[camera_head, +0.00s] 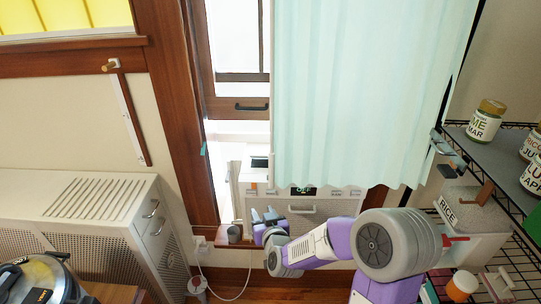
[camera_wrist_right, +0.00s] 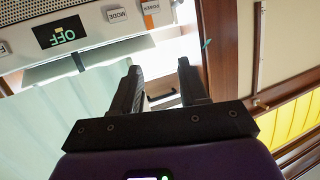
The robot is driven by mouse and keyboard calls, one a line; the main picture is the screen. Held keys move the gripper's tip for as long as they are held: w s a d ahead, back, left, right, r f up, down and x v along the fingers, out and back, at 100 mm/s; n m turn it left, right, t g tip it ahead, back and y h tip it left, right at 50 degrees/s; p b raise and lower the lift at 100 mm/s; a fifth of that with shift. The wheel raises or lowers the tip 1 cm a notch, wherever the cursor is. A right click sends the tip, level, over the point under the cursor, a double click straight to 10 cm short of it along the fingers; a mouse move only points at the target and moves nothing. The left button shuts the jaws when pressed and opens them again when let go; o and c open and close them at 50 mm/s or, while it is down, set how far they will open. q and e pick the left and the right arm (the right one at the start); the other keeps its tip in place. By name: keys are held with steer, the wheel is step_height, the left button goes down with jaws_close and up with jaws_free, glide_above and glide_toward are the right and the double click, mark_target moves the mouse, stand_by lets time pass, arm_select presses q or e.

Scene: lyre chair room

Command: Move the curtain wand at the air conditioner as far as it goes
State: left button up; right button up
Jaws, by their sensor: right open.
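The pale mint curtain (camera_head: 365,90) hangs in folds over the window and down across the air conditioner (camera_head: 315,207). In the right wrist view the air conditioner's panel (camera_wrist_right: 85,28) shows at the top left, its display reading OFF. I cannot make out the curtain wand for certain; a slim pale upright piece (camera_head: 229,188) stands at the air conditioner's left side. My right gripper (camera_head: 268,214) is in front of the air conditioner's lower left. In the right wrist view its fingers (camera_wrist_right: 159,68) are apart, with nothing clearly between them. My left gripper is not in view.
A wire shelf (camera_head: 500,170) with jars and a RICE container (camera_head: 462,212) stands close on the right. A perforated pale cabinet (camera_head: 75,215) and a pot (camera_head: 38,280) are at the left. A wooden post (camera_head: 172,90) edges the window.

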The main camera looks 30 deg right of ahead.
mark_target(272, 169)
steer(key=d+r+h, duration=0.1)
steer(key=r, duration=0.3)
steer(key=d+r+t+h, duration=0.1)
steer(key=r, duration=0.3)
steer(key=d+r+t+p, duration=0.1)
steer(key=d+r, duration=0.1)
steer(key=r, duration=0.1)
steer(key=shift+s+d+r+m+h, duration=0.1)
steer(key=shift+s+r+m+h, duration=0.05)
steer(key=shift+r+m+h, duration=0.25)
steer(key=shift+p+x, duration=0.35)
steer(key=shift+x, duration=3.15)
jaws_close()
